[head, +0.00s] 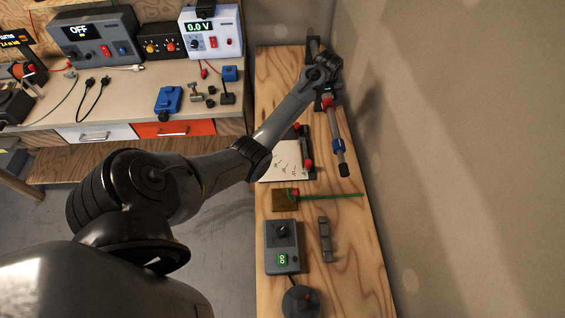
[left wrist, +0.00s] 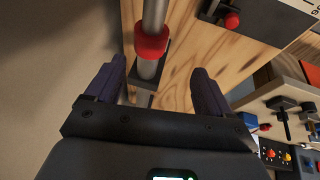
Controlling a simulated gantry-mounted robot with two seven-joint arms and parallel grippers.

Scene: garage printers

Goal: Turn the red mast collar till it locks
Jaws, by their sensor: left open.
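The red mast collar (left wrist: 152,42) is a thick ring around a grey mast (left wrist: 155,12) in the left wrist view, just above a dark base block (left wrist: 149,72). The collar also shows in the head view (head: 327,101), with a blue ring (head: 338,146) and a black end (head: 344,170) farther along the mast. My left gripper (left wrist: 157,88) is open, its two dark fingers spread apart with the mast's line between them. The collar shows beyond the fingertips, and no finger visibly touches it. In the head view my wrist partly hides the gripper. My right gripper is not in view.
A wall (head: 460,150) runs close along the right of the wooden bench (head: 345,290). A white sheet (head: 278,163), a brown block with a green rod (head: 284,200), a grey control box (head: 282,245) and a grey bracket (head: 325,242) lie nearer. Power supplies stand on the left workbench.

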